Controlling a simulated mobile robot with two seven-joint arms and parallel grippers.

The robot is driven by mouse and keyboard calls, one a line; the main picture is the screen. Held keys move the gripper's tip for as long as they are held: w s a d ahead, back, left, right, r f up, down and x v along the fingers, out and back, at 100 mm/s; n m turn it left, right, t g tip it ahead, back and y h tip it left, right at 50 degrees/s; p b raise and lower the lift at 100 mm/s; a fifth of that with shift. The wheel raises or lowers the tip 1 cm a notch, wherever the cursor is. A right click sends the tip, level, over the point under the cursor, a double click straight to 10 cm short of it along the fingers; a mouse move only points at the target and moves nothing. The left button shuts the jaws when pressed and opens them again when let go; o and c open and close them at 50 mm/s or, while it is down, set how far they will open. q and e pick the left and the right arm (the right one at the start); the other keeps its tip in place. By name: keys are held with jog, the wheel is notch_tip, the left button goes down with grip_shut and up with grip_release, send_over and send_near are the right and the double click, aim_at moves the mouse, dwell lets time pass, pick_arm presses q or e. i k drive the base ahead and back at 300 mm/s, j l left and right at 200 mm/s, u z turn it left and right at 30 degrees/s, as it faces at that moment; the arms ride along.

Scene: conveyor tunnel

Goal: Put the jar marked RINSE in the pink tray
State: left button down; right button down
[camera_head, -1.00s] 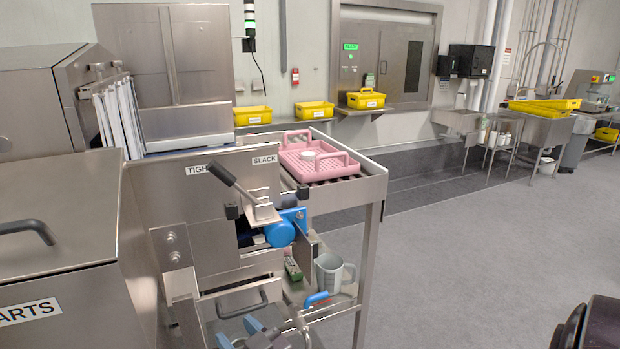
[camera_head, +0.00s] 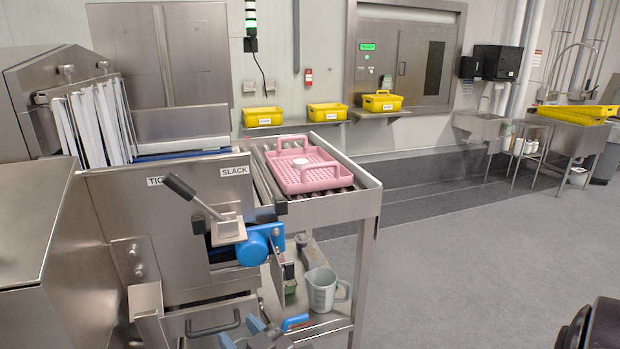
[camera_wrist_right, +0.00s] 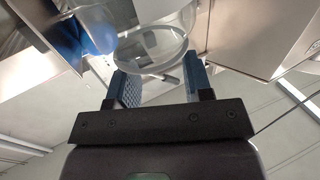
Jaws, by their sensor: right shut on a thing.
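The pink tray (camera_head: 322,182) with raised end handles sits on a roller stand beyond the lever. A small white round thing (camera_head: 300,163) is in it. My right gripper (camera_head: 258,334) is low at the bottom edge in the head view, below and in front of the tray. In the right wrist view, my right gripper (camera_wrist_right: 162,88) is shut on a clear round vessel (camera_wrist_right: 158,42) with a rim. No lettering shows on it, so I cannot tell whether it is the RINSE jar. My left gripper is not in view.
A black-handled lever (camera_head: 195,198) and blue cylinder (camera_head: 252,249) stand near my gripper. A grey measuring jug (camera_head: 321,292) is on the stand's lower shelf. Yellow tubs (camera_head: 381,102) line the back wall. The floor (camera_head: 450,270) at right is open.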

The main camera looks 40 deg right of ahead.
aim_at(311, 177)
jog(key=k+l, duration=0.1)
jog(key=l, duration=0.6)
jog(key=k+l, duration=0.1)
jog(key=l, duration=0.65)
